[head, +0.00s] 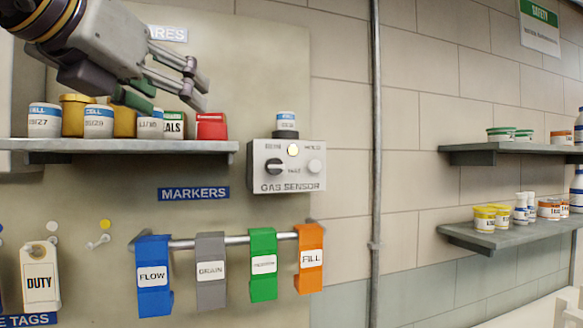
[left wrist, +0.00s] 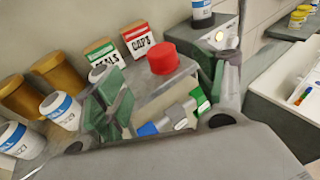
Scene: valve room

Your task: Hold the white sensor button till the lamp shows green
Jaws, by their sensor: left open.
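The grey gas sensor box (head: 258,180) is on the wall panel right of the upper shelf. Its round lamp (head: 292,150) glows pale yellow. The white button (head: 314,166) is at the right of its face, beside a dark knob (head: 275,167). My left gripper (head: 166,97) is open, above the shelf items and up and left of the sensor, not touching the button. In the left wrist view its fingers (left wrist: 168,97) are spread with nothing held. The sensor's lit lamp (left wrist: 219,36) shows there behind the right finger, which partly covers the box. My right gripper is out of view.
The shelf (head: 120,146) holds white cells, amber jars and boxes. A red round thing (left wrist: 172,57) stands near the shelf's end. A blue-banded container (head: 286,121) sits on the sensor. Coloured markers hang on a rail (head: 205,242) below. The wall before the sensor is clear.

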